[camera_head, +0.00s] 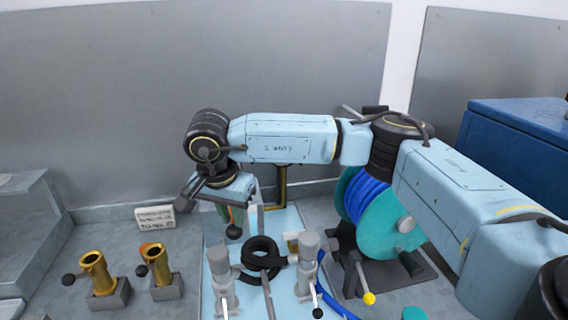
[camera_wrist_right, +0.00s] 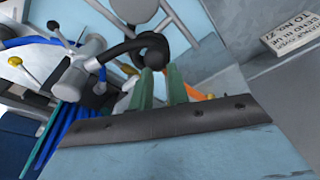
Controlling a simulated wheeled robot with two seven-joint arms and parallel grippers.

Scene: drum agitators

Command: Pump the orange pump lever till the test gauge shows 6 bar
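My right gripper (camera_head: 229,214) points down over the left back part of the light blue plate. In the right wrist view its two green fingers (camera_wrist_right: 163,80) stand apart, with no object clearly held between them. An orange part (camera_wrist_right: 200,92), perhaps the pump lever, shows just right of the fingers and is mostly hidden behind the gripper body. In the head view a dark ball knob (camera_head: 234,231) is just below the fingers; I cannot tell if it belongs to the lever. No readable test gauge shows. My left gripper is not in view.
A black coiled hose (camera_head: 262,254) lies between two grey valves (camera_head: 220,280) (camera_head: 307,262). Two brass fittings (camera_head: 97,272) (camera_head: 156,264) stand left. A teal reel (camera_head: 382,232) with blue hose and a yellow-knobbed lever (camera_head: 368,298) are right. A small sign (camera_head: 155,217) stands behind.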

